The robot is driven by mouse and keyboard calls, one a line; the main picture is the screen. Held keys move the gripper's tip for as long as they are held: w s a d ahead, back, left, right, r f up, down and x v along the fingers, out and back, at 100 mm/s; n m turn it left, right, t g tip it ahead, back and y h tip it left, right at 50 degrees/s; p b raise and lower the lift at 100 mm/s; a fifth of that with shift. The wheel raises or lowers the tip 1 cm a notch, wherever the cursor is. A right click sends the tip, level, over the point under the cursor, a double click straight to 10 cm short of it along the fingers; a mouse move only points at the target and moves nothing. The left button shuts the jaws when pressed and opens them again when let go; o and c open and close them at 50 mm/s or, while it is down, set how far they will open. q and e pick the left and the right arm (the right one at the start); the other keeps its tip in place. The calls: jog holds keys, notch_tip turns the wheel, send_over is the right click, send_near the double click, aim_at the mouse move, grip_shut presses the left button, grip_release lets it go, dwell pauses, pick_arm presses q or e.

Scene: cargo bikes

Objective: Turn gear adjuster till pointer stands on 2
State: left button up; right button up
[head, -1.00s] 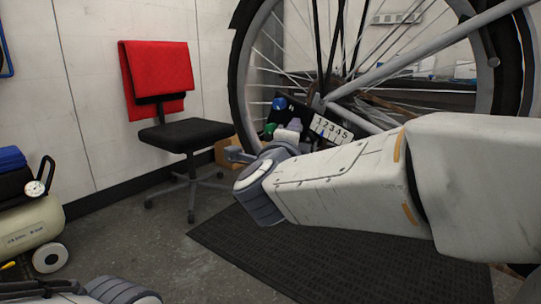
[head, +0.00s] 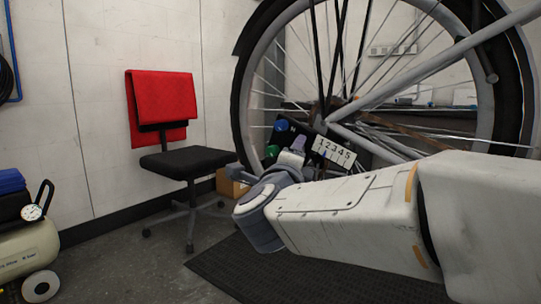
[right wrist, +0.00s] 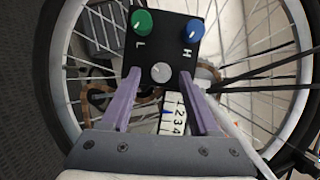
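A black panel (right wrist: 168,38) with a green knob (right wrist: 142,22) marked L, a blue knob (right wrist: 192,30) marked H and a pale grey round knob (right wrist: 161,73) shows in the right wrist view. In the head view the panel (head: 290,131) is mounted by the wheel hub. A white numbered scale (head: 333,153) is beside it, with a small blue pointer near the low numbers; its exact number is unclear. My right gripper (right wrist: 160,76) is open, its purple fingers on either side of the grey knob with gaps visible. My left gripper is out of view.
The spoked wheel (head: 243,105) and frame tube (head: 420,55) are close around the panel. A dark mat (head: 290,275) lies on the floor.

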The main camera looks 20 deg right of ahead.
jog(key=shift+a, duration=0.1)
jog(key=p+v, duration=0.4)
jog(key=v, duration=0.6)
jog(key=shift+s, duration=0.3)
